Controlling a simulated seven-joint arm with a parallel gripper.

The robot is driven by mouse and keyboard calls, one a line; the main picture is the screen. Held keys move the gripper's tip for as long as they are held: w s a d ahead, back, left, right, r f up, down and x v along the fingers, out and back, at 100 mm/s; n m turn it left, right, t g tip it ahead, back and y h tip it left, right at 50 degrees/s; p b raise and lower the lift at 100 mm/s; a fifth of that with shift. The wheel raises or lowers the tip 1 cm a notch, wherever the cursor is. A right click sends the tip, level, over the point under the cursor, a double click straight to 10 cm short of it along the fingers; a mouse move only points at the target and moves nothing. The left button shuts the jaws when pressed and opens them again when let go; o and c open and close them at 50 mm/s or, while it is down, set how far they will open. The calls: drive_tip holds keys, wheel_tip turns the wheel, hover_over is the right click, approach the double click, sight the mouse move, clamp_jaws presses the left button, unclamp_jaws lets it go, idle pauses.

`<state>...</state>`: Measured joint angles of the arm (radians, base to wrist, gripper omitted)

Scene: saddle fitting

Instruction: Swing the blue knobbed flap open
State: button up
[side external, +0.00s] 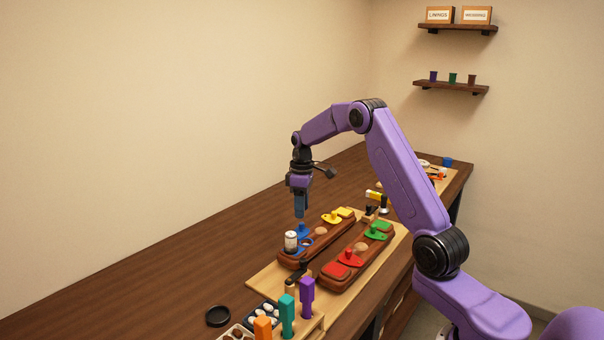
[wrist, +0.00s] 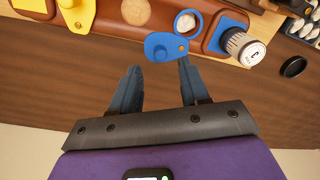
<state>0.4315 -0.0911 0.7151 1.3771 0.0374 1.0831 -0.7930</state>
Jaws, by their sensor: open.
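The blue knobbed flap (wrist: 163,47) lies at the edge of the brown saddle bar, partly overhanging it in the wrist view. In the side view the flap (side external: 303,231) is below my gripper (side external: 299,214). My gripper is open and empty; its fingertips (wrist: 159,68) point down just short of the flap in the wrist view. I cannot tell the exact height gap.
A white-labelled canister (side external: 290,241) stands on the bar close to the flap, by a blue pad (wrist: 227,28). A yellow flap (side external: 331,217) is farther along. A second bar with red (side external: 350,258) and green (side external: 376,232) flaps lies alongside. Bare table is to the left.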

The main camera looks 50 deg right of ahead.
wheel_tip(320, 180, up, 12)
drive_tip(key=shift+d+r, duration=0.15)
drive_tip(key=shift+d, duration=0.1)
drive_tip(key=shift+w, duration=0.1)
idle(0.4)
drive_tip(key=s+a+n, duration=0.2)
drive_tip(key=s+a, duration=0.4)
drive_tip(key=a, duration=0.6)
drive_tip(key=s+a+n, duration=0.2)
drive_tip(key=s+a, duration=0.5)
drive_tip(key=a, duration=0.5)
drive_tip(key=s+a+f+n, duration=0.1)
drive_tip(key=s+f, duration=0.2)
drive_tip(key=s, duration=1)
drive_tip(key=s+f+n, duration=0.2)
drive_tip(key=s+f, duration=0.1)
drive_tip(key=s, duration=0.9)
drive_tip(key=shift+s+a+f+n, duration=0.3)
drive_tip(key=shift+s+a, duration=0.1)
